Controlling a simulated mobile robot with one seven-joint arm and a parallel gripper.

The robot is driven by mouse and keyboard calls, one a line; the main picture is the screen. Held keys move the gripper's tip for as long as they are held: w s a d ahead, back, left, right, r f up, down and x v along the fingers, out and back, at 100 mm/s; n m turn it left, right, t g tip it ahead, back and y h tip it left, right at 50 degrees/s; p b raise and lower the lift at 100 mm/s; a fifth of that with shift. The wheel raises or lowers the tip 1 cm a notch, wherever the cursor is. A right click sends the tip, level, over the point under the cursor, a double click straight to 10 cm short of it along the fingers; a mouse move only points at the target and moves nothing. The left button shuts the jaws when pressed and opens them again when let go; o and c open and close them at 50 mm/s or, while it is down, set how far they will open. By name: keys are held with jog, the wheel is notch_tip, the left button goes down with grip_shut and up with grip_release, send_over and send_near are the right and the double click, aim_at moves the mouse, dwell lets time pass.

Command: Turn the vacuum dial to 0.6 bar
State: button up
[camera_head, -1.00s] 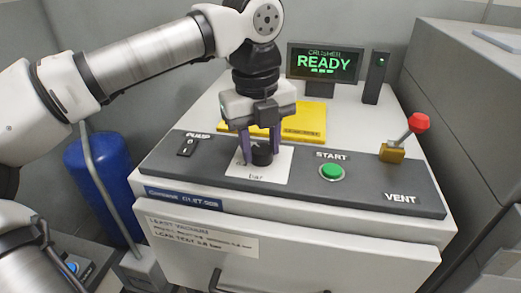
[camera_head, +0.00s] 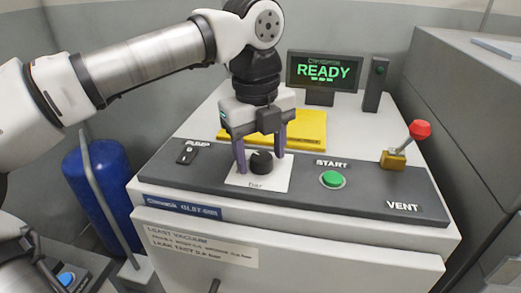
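The vacuum dial is a black round knob (camera_head: 262,162) on a white scale plate (camera_head: 268,184) marked "bar", set in the dark control panel (camera_head: 385,187). Most of the scale is hidden behind the knob and my gripper, and I cannot read the dial's setting. My gripper (camera_head: 260,165) points down over the dial. Its two purple fingers stand apart, one on each side of the knob. A gap shows on the left side of the knob; on the right I cannot tell whether the finger touches.
A PUMP switch (camera_head: 187,152) is left of the dial. A green START button (camera_head: 332,179) and a red-knobbed VENT lever (camera_head: 419,130) are to the right. A yellow pad (camera_head: 310,128) lies behind. The screen (camera_head: 324,70) reads READY. A blue tank (camera_head: 95,190) stands left.

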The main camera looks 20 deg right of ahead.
aim_at(257, 158)
notch_tip(257, 158, up, 14)
jog(key=p, duration=0.1)
jog(key=shift+a, duration=0.4)
jog(key=shift+s+f, duration=0.1)
jog(key=shift+f, duration=0.05)
dwell(0.4)
